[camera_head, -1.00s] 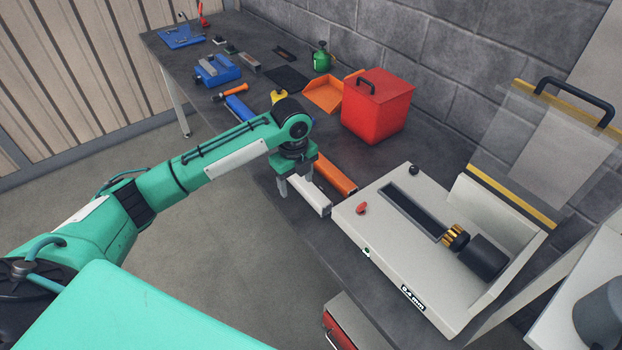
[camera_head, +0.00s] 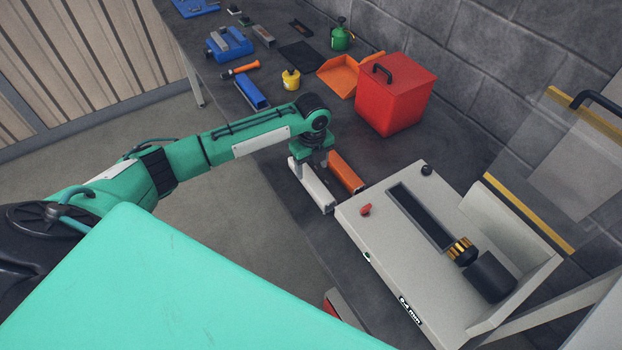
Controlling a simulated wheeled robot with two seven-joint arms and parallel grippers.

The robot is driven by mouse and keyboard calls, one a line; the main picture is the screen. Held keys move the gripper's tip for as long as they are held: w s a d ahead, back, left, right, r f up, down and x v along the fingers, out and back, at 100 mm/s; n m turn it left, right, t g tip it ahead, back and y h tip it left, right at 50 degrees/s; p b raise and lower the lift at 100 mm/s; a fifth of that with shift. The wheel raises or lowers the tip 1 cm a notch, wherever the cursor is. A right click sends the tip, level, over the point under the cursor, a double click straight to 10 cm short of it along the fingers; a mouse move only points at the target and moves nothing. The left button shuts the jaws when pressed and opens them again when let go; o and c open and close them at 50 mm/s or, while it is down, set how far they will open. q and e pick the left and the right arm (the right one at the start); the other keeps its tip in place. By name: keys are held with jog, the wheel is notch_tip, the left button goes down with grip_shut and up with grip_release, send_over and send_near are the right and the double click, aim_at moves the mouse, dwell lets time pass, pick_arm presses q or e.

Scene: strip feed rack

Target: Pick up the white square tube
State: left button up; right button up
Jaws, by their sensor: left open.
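The white square tube (camera_head: 316,191) lies on the dark bench near its front edge, left of the grey machine. My left gripper (camera_head: 311,167) points down at the far end of the tube and is open. Its fingers appear to stand on either side of the tube, partly hiding that end; I cannot tell whether they touch it. My right gripper is out of view.
An orange tube (camera_head: 346,173) lies close on the right of the white one. The grey machine (camera_head: 388,235) is just in front, a red box (camera_head: 397,100) behind. A blue tube (camera_head: 252,92), yellow can (camera_head: 291,78) and orange scoop (camera_head: 345,74) lie farther back.

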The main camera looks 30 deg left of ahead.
aim_at(311, 177)
pick_arm(q)
jog(key=shift+s+f+p, duration=0.15)
jog(key=shift+f+p, duration=0.3)
jog(key=shift+f, duration=0.1)
jog(key=f, duration=0.1)
jog(key=f+p, duration=0.1)
jog(key=f, duration=0.1)
jog(key=shift+s+f+p, duration=0.25)
jog(key=shift+p, duration=0.05)
jog(key=shift+f, duration=0.45)
jog(key=shift+w+r, duration=0.1)
grip_shut()
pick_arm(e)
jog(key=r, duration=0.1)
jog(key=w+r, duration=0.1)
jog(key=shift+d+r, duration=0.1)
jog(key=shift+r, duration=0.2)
